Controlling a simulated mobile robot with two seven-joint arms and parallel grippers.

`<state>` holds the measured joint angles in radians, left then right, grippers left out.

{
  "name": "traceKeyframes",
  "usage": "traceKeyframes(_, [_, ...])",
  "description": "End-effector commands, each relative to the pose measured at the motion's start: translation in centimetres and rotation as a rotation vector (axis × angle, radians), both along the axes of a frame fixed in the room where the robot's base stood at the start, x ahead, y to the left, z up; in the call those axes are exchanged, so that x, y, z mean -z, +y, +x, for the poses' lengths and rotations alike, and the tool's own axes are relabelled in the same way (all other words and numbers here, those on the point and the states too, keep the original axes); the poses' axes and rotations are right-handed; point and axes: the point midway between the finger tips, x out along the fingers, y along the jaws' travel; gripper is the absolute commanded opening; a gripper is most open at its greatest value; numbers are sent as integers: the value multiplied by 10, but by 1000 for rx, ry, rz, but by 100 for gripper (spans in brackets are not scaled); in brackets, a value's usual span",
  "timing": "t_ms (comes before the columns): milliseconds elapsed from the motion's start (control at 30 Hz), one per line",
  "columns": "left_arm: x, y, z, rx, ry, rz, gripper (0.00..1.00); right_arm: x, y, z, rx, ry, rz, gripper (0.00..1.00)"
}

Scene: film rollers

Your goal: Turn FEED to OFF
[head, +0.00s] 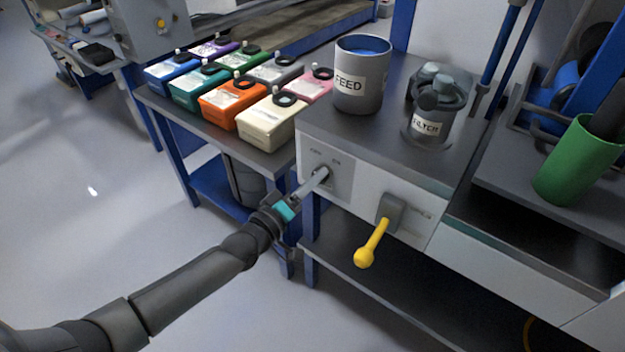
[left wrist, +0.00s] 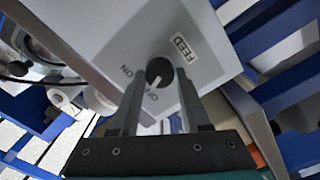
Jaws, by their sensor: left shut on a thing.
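The FEED knob (left wrist: 159,71) is a round dark knob with a white pointer mark, set in a light grey panel (left wrist: 190,20). A FEED label (left wrist: 185,48) sits beside it, with ON and OFF printed on its other side. In the left wrist view the pointer slants towards the OFF side; its exact stop is hard to tell. My left gripper (left wrist: 160,80) has its fingers on either side of the knob and is shut on it. In the head view the left gripper (head: 319,177) reaches the panel at the cabinet's left front and partly hides the knob. My right gripper is out of view.
A yellow-handled lever (head: 373,243) sticks out of the same front, right of my gripper. A grey FEED can (head: 362,95) and a FILTER canister (head: 427,125) stand on top. Several coloured boxes fill the side table (head: 160,110). Open floor lies to the left.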

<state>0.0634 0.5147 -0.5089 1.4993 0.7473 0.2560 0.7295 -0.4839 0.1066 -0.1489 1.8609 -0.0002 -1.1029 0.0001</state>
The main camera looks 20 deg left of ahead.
Motion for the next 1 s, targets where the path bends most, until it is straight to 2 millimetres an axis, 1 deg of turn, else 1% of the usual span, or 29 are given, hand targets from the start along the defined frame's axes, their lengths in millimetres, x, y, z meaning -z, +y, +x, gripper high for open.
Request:
traceKeyframes(200, [1, 0, 0, 1, 46, -125, 0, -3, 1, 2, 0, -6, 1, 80])
traceKeyframes(400, [1, 0, 0, 0, 70, -193, 0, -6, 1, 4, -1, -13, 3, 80])
traceKeyframes(967, [1, 0, 0, -1, 83, -226, 0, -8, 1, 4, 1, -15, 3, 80])
traceKeyframes(1000, [1, 0, 0, -1, 83, -226, 47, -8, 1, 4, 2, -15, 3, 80])
